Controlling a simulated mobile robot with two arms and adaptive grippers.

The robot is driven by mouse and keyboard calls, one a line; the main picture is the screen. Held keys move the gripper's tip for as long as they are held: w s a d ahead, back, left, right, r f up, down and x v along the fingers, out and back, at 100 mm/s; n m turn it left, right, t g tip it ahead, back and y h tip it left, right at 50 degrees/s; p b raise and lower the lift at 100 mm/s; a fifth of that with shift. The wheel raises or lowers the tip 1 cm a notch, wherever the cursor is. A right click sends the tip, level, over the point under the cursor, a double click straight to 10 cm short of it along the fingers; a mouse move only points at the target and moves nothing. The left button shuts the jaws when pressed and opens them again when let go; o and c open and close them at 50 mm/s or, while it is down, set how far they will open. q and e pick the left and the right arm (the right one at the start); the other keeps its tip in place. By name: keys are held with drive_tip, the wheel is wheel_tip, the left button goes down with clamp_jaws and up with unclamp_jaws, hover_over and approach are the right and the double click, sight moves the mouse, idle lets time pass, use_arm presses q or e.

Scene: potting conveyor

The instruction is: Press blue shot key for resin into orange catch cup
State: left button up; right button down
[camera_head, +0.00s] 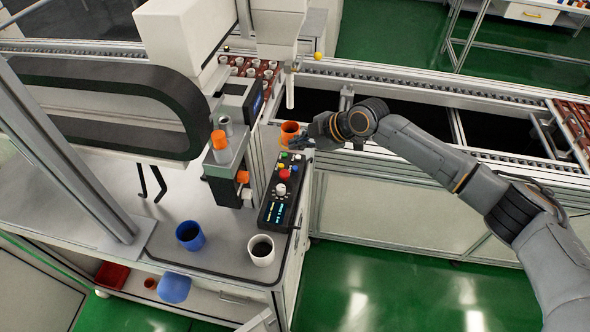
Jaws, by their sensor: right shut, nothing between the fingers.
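The control panel (268,213) is a black box on the bench's right edge, with small coloured keys, a white knob and a lit display. A small blue key (297,157) seems to show near its far end, close below my right gripper; it is too small to be sure. The orange catch cup (289,129) stands just beyond the panel, beneath the dispensing nozzle (290,90). My right gripper (294,144) is shut and empty, over the far end of the panel and close beside the cup. Whether it touches the panel cannot be told. My left gripper is not in view.
A blue cup (190,235) and a white cup (261,250) with dark contents stand on the near bench. The conveyor (430,90) runs behind. The green floor at right is clear.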

sight(295, 168)
wheel_tip(295, 168, down, 6)
drive_tip(key=b, duration=0.3)
drive_tip(key=shift+f+b, duration=0.15)
drive_tip(key=shift+b, duration=0.25)
idle(0.9)
drive_tip(key=shift+f+b, duration=0.35)
drive_tip(key=shift+b, duration=0.1)
drive_tip(key=shift+f+b, duration=0.5)
idle(0.6)
drive_tip(key=shift+r, duration=0.1)
drive_tip(key=shift+r+p, duration=0.55)
drive_tip(key=shift+r, duration=0.25)
